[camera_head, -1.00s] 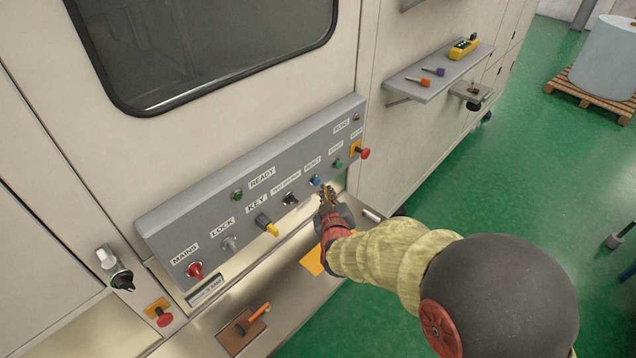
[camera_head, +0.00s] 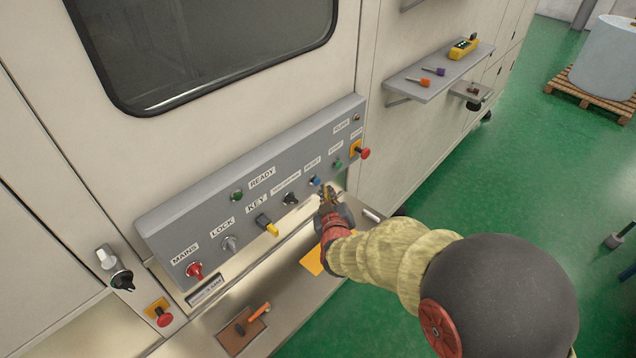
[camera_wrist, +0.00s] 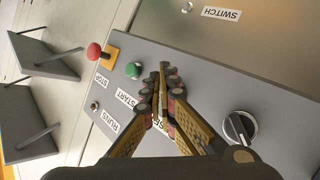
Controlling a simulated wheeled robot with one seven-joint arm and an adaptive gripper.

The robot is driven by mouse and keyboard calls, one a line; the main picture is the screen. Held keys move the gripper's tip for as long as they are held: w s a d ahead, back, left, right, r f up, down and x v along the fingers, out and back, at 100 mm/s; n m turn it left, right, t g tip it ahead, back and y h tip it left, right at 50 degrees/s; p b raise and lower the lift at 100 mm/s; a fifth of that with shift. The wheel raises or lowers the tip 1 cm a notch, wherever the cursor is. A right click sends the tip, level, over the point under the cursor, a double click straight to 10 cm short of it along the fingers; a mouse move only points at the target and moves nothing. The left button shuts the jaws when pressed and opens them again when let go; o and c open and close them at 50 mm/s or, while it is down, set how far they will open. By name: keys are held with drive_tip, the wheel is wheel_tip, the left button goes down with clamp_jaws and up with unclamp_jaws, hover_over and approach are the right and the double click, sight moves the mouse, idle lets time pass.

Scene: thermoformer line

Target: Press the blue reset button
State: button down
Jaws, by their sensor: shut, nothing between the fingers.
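The blue reset button (camera_head: 315,181) sits on the sloped grey control panel (camera_head: 190,215), under the RESET label, between the black selector knob and the green START button. My gripper (camera_head: 326,190) is shut and empty, its fingertips just in front of and slightly below right of the blue button in the head view. In the wrist view my gripper (camera_wrist: 163,72) points at the panel with its fingers together. They cover most of the RESET label and hide the blue button. I cannot tell whether the tips touch it.
Close by are the green START button (camera_wrist: 133,71), the red STOP button (camera_wrist: 95,51) and the black selector knob (camera_wrist: 239,127). A shelf (camera_head: 425,85) with tools is at upper right.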

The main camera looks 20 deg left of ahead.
drive_tip(key=shift+a, duration=0.1)
drive_tip(key=shift+w+a, duration=0.15)
drive_tip(key=shift+a, duration=0.1)
drive_tip(key=shift+w+a, duration=0.2)
drive_tip(key=shift+a, duration=0.3)
idle(0.9)
drive_tip(key=shift+d, duration=0.1)
drive_tip(key=shift+s+d+b, duration=0.3)
drive_tip(key=shift+s+d, duration=0.1)
drive_tip(key=shift+d, duration=0.4)
drive_tip(key=shift+d, duration=0.1)
drive_tip(key=shift+s+d+b, duration=0.15)
drive_tip(key=shift+s+d, duration=0.15)
drive_tip(key=shift+d, duration=0.45)
drive_tip(key=shift+s+d+b, duration=0.2)
drive_tip(key=shift+s+d, duration=0.15)
drive_tip(key=shift+d, duration=0.35)
drive_tip(key=shift+s+d+b, duration=0.15)
drive_tip(key=shift+s+d, duration=0.15)
drive_tip(key=shift+d, duration=0.45)
